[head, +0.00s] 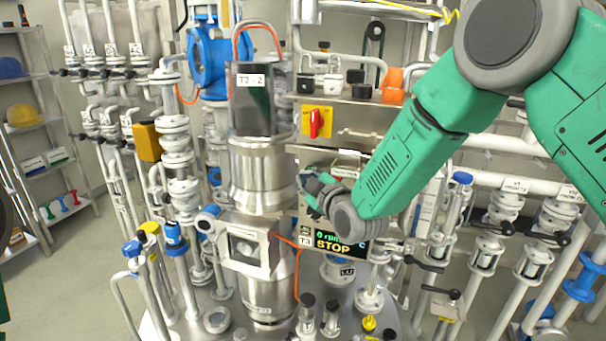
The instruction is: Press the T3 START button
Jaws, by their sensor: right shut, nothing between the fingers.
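The T3 control box (304,214) hangs right of the steel vessel, behind my right gripper (311,192). Its lit display (329,242) shows an rpm line and the word STOP, partly covered by my wrist. A small T3 label (305,241) sits left of the display. I cannot make out the START button; the gripper and wrist cover much of the box front. My right gripper is shut and empty, its fingers pointing left in front of the box; I cannot tell whether they touch it. My left gripper is out of view.
The steel vessel (259,172) labelled T3-2 stands just left of the fingers. A yellow plate with a red rotary switch (316,122) is above the box. Pipes and valves (487,252) crowd the right side.

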